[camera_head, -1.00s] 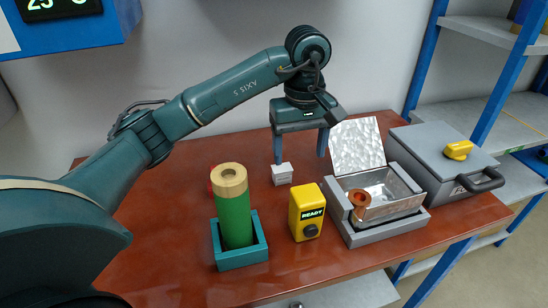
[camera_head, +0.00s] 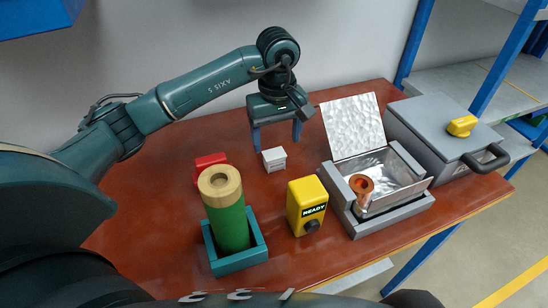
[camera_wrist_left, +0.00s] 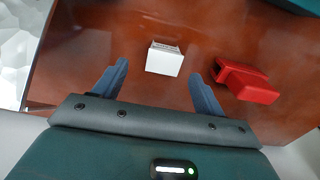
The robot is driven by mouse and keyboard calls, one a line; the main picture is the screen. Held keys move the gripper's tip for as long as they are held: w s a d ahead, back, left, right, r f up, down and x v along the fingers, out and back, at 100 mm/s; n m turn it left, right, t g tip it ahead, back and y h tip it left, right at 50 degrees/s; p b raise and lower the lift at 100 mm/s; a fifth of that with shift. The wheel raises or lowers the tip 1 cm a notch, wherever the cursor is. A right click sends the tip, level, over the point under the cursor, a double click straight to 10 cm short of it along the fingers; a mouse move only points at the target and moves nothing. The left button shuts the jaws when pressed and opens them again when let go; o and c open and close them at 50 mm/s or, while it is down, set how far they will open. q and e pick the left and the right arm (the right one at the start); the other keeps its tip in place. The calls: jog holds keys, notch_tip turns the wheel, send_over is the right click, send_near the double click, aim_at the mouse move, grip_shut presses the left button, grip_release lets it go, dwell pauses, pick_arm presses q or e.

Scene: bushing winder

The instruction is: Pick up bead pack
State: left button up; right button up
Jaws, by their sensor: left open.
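The bead pack appears to be the small white box (camera_head: 274,160) standing on the red-brown table behind the yellow unit. My left gripper (camera_head: 277,145) is open, with its fingers pointing down close to the box. In the left wrist view, the white box (camera_wrist_left: 164,59) lies between the lines of the two blue fingers, just beyond the fingertips (camera_wrist_left: 159,70). I see a gap on both sides, and nothing is held. My right gripper is not in view.
A red object (camera_head: 208,166) lies left of the box, near one finger in the left wrist view (camera_wrist_left: 247,84). A green cylinder (camera_head: 228,222) stands in a teal holder (camera_head: 237,267). A yellow READY unit (camera_head: 307,205) and a foil-lined open box (camera_head: 392,213) stand to the right.

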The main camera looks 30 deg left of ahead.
aim_at(274, 154)
pick_arm(q)
jog(key=f, duration=0.1)
jog(key=f+p, duration=0.1)
jog(key=f, duration=0.2)
jog(key=shift+s+a+f, duration=0.2)
jog(key=shift+s+f, duration=0.05)
jog(key=shift+f, duration=0.65)
jog(key=c, duration=1.1)
